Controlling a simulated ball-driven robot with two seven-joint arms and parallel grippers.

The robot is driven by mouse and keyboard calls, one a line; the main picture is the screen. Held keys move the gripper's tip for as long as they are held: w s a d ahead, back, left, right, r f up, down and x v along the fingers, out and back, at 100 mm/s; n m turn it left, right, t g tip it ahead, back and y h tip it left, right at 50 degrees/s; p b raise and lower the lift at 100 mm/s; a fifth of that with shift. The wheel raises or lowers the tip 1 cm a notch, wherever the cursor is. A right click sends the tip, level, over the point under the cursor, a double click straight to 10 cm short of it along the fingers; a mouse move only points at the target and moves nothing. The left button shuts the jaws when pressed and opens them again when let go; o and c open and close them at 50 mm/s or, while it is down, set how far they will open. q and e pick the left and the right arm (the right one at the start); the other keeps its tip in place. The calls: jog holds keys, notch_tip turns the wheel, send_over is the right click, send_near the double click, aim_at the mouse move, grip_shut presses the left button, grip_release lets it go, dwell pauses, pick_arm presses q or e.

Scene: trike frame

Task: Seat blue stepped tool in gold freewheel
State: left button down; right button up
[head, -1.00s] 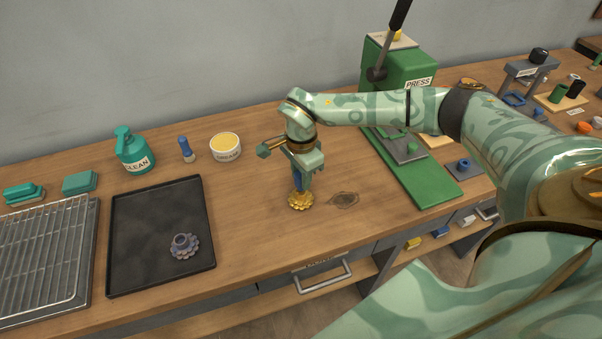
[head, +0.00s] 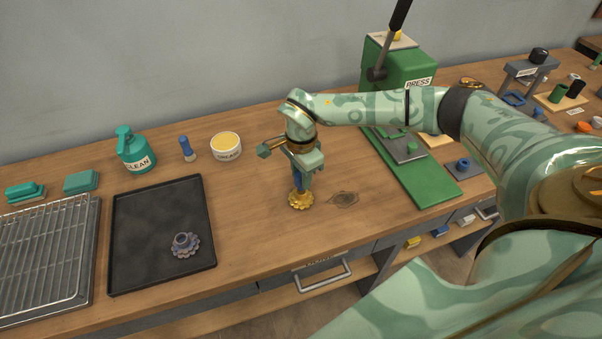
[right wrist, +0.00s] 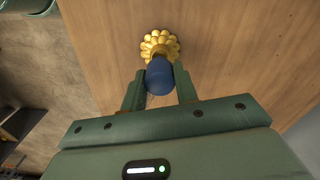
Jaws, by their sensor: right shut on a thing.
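The gold freewheel (head: 301,200) sits on the wooden bench, left of a dark stain, and it also shows in the right wrist view (right wrist: 160,43). The blue stepped tool (head: 298,182) stands upright over the freewheel's middle, and its blue top shows in the right wrist view (right wrist: 160,75). My right gripper (right wrist: 160,88) is shut on the tool, directly above the freewheel. The tool's lower end is hidden, so I cannot tell how deep it sits in the freewheel. My left gripper is not in view.
A black tray (head: 160,240) with a grey toothed part (head: 185,245) lies left, beside a wire rack (head: 45,255). A grease tub (head: 226,147), a blue-handled brush (head: 187,148) and a green bottle (head: 135,152) stand behind. A green press (head: 405,75) stands right. Bare bench surrounds the freewheel.

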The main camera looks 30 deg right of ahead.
jog(key=shift+f+b, duration=0.55)
jog(key=shift+f, duration=0.75)
jog(key=o, duration=1.1)
notch_tip(320, 180, up, 16)
jog(key=shift+r+p, duration=0.15)
jog(key=shift+p, duration=1)
jog(key=shift+s, duration=0.1)
